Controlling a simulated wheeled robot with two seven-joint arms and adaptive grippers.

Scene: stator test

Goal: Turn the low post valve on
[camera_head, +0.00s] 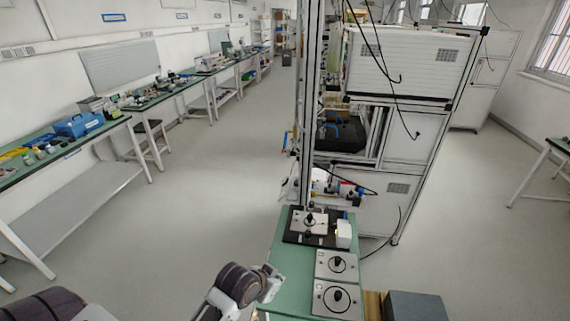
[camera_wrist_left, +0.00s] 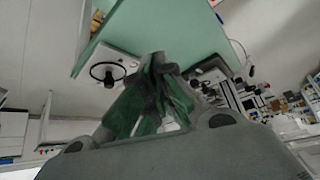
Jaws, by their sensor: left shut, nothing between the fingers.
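I cannot tell from the pictures which is the low post valve. My left gripper (camera_head: 272,284) is shut and empty, at the bench's left edge and apart from the panels. In the left wrist view its fingers (camera_wrist_left: 155,95) point towards the green bench top, and a pale panel with a black ring and knob (camera_wrist_left: 105,71) shows to their left. My right gripper is not in view.
The green bench (camera_head: 290,262) also bears a black tray (camera_head: 292,239) with a metal plate and small fittings behind the panels, and a white block (camera_head: 344,234). A tall equipment rack stands behind. A dark grey box (camera_head: 416,306) stands at right. Open floor lies left.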

